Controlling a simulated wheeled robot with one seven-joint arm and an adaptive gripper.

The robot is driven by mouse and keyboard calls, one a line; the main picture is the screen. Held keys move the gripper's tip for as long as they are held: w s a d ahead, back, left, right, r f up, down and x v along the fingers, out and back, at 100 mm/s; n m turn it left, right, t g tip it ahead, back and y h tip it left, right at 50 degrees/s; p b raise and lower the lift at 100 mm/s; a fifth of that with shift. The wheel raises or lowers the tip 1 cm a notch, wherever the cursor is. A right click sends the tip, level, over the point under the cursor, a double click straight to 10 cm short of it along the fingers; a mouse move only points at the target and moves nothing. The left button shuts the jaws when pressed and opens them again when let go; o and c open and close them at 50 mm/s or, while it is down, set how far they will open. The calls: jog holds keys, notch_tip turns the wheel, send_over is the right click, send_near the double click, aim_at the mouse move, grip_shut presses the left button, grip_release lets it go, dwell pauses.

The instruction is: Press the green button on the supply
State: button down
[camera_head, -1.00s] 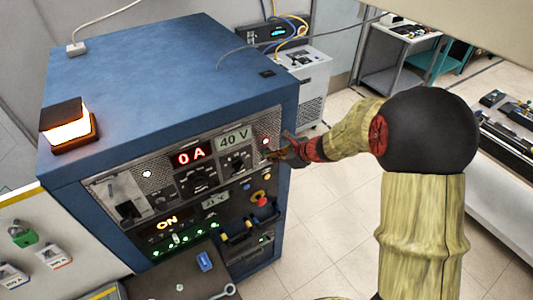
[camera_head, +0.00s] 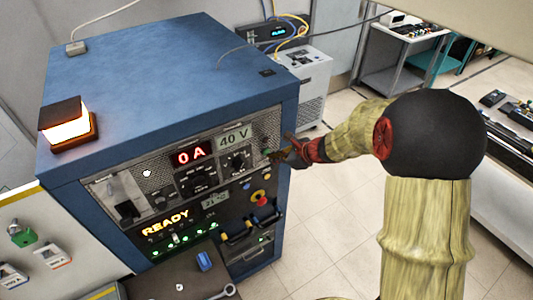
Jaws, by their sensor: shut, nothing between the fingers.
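The supply (camera_head: 160,75) is a blue cabinet with a control panel on its front. Its displays read "0 A" (camera_head: 191,156) and "40 V" (camera_head: 235,139), and an orange text display (camera_head: 165,222) reads "READY". A small green spot, which looks like the green button (camera_head: 266,152), shows at the panel's upper right, right beside my fingertips. My gripper (camera_head: 277,156) is shut and empty at the panel's right edge. I cannot tell whether it touches the button, because the fingers partly cover that area.
A lit orange lamp (camera_head: 68,123) sits on the cabinet's left top corner. A red knob on yellow (camera_head: 260,198) and handles lie lower on the panel. A dark surface (camera_head: 180,272) with a blue item and wrench stands in front.

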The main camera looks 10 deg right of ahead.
jog(key=shift+s, duration=0.2)
jog(key=shift+s+d+b, duration=0.15)
jog(key=shift+s+d, duration=0.1)
jog(key=shift+s, duration=0.55)
jog(key=shift+s+d+b, duration=0.2)
jog(key=shift+s+d, duration=0.1)
jog(key=shift+s, duration=0.5)
jog(key=shift+s+d+b, duration=0.15)
jog(key=shift+s+d, duration=0.1)
jog(key=shift+s, duration=0.55)
